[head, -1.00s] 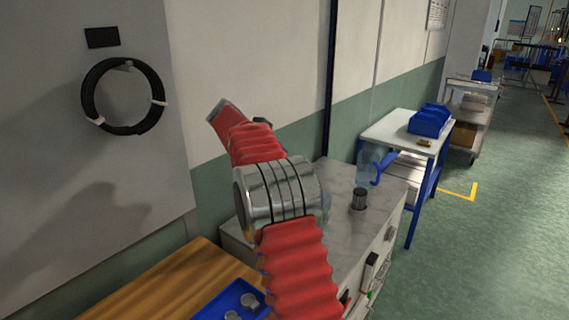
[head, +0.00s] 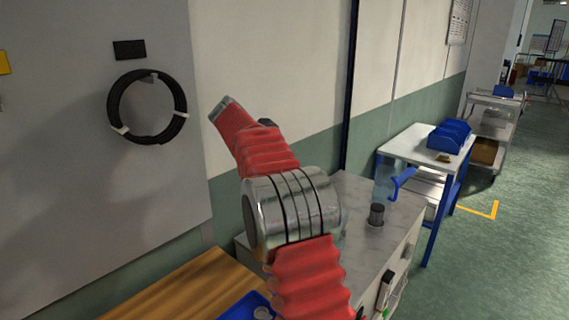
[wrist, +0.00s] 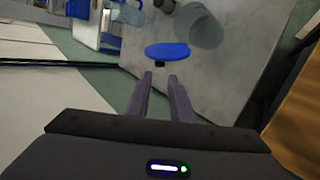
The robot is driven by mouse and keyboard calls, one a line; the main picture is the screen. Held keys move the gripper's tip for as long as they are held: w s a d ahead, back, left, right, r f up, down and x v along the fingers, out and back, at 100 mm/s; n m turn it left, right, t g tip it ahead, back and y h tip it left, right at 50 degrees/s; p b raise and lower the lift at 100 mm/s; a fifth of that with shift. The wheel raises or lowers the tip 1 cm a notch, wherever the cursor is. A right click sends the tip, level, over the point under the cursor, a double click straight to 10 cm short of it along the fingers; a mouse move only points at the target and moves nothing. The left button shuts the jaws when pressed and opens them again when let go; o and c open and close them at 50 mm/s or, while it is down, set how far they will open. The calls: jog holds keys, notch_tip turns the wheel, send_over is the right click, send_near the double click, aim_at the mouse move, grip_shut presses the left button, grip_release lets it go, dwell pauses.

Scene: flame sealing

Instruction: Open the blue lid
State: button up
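The blue lid (wrist: 167,51) is a flat round disc in the wrist view, just ahead of my fingertips, with a small black piece at its near edge. It lies over the grey marble worktop (wrist: 225,75). A grey, see-through round shape (wrist: 200,26) shows beyond it; I cannot tell whether it is a vessel or a shadow. My gripper (wrist: 161,80) has its two dark fingers apart with nothing between them, short of the lid. In the head view my arm hides the lid and the gripper.
A clear jug with a blue handle (head: 402,182) and a dark cup (head: 376,215) stand on the worktop's right side. A white table with blue bins (head: 449,137) is beyond. A wooden surface (head: 190,290) with a blue tray (head: 243,307) is at the front. A wall runs along the left.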

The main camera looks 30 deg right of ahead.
jog(key=s+a+r, duration=0.1)
jog(key=s+a, duration=0.1)
jog(key=a, duration=0.1)
jog(key=s+a+r+t+y, duration=0.1)
jog(key=s+a, duration=0.1)
jog(key=s, duration=0.1)
jog(key=s+a+y, duration=0.1)
jog(key=s+a, duration=0.2)
jog(key=shift+a+r+m, duration=0.3)
jog(key=shift+a+r, duration=0.05)
jog(key=shift+r, duration=0.05)
grip_shut()
jog(key=s+a+f+m+t+y, duration=0.1)
jog(key=s+a+f+y, duration=0.1)
jog(key=s+a+f, duration=0.2)
jog(key=s+a+f+m+t+y, duration=0.1)
jog(key=s+a+f, duration=0.3)
jog(key=s+a, duration=0.6)
jog(key=s+a+f+m+t+y, duration=0.1)
jog(key=s+a+f+y, duration=0.2)
jog(key=s, duration=1.4)
jog(key=a, duration=0.4)
jog(key=shift+f+m+y, duration=0.3)
jog(key=shift+f+y, duration=0.1)
jog(key=shift+s, duration=0.15)
